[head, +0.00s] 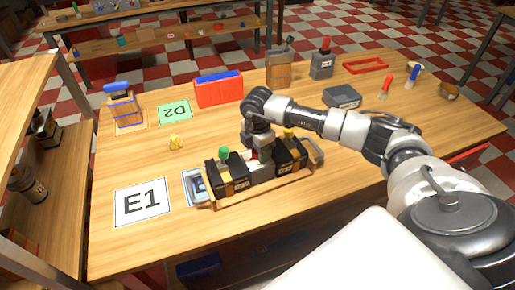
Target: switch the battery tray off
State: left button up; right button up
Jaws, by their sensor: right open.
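The battery tray (262,192) is a wooden tray near the front middle of the table. It carries two dark blocks, one with a green knob (224,153) on top at the left and one with a yellow knob (289,133) at the right. A grey part with some red sits between them. My right gripper (261,155) points down over this middle part. Its fingertips are largely hidden, and I cannot tell whether they touch anything. My left gripper is not in view.
A white E1 card (142,204) lies left of the tray and a green D2 card (175,110) behind it. A red and blue box (219,90), a grey bin (342,97) and a red frame (366,65) stand farther back.

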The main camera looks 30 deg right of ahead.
jog(key=c, duration=0.9)
jog(key=shift+n, duration=0.3)
jog(key=n+b, duration=0.1)
jog(key=n, duration=0.2)
jog(key=shift+b, duration=0.35)
jog(key=n+b, duration=0.2)
jog(key=n, duration=0.4)
jog(key=shift+w, duration=0.1)
jog(key=n+b, duration=0.2)
jog(key=n, duration=0.2)
jog(key=shift+n+b, duration=0.75)
jog(key=shift+n, duration=1.35)
